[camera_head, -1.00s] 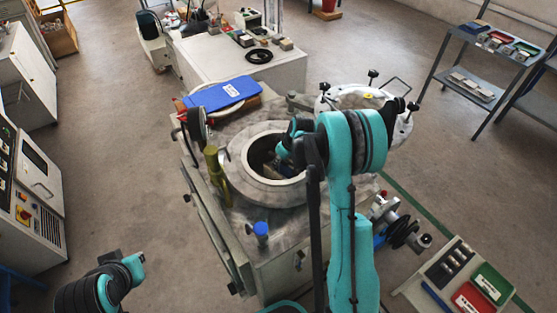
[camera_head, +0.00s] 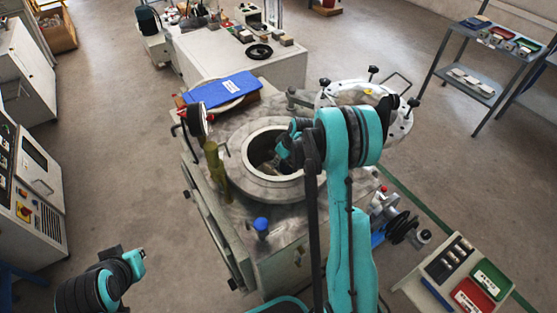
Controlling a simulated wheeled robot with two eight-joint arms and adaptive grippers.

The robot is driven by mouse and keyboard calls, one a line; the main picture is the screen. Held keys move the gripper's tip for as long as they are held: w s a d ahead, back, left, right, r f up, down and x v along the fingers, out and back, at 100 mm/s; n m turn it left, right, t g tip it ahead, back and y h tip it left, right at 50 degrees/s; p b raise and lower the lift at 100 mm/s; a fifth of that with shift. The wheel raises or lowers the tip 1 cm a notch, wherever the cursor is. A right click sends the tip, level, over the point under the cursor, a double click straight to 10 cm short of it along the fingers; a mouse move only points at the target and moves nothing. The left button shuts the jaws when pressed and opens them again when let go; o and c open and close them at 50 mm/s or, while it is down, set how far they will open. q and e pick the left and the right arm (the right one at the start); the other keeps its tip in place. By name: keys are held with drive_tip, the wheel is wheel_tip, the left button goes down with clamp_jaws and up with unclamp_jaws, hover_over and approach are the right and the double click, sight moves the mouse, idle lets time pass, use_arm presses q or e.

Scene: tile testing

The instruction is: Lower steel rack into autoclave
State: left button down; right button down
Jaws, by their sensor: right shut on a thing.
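The autoclave (camera_head: 235,180) is a squat metal unit with a round open mouth on top. Its round lid (camera_head: 345,95) is swung open to the back right. My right arm reaches over the mouth, and my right gripper (camera_head: 274,168) points down into the opening, shut on the steel rack (camera_head: 270,171). Only a small part of the rack shows inside the dark chamber; the arm and the rim hide the rest. I cannot tell whether it touches the bottom. My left gripper (camera_head: 125,256) is at the lower left, away from the autoclave; its finger state is unclear.
A blue clipboard or folder (camera_head: 221,89) lies behind the mouth. A small table (camera_head: 435,285) with red and green trays is at lower right. Floor at left is clear.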

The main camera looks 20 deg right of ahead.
drive_tip(key=shift+f, duration=0.65)
idle(0.8)
drive_tip(key=c, duration=1.5)
unclamp_jaws()
drive_tip(key=shift+o, duration=0.2)
wheel_tip(320, 180, up, 20)
drive_tip(key=p, duration=1.2)
drive_tip(key=shift+f, duration=0.15)
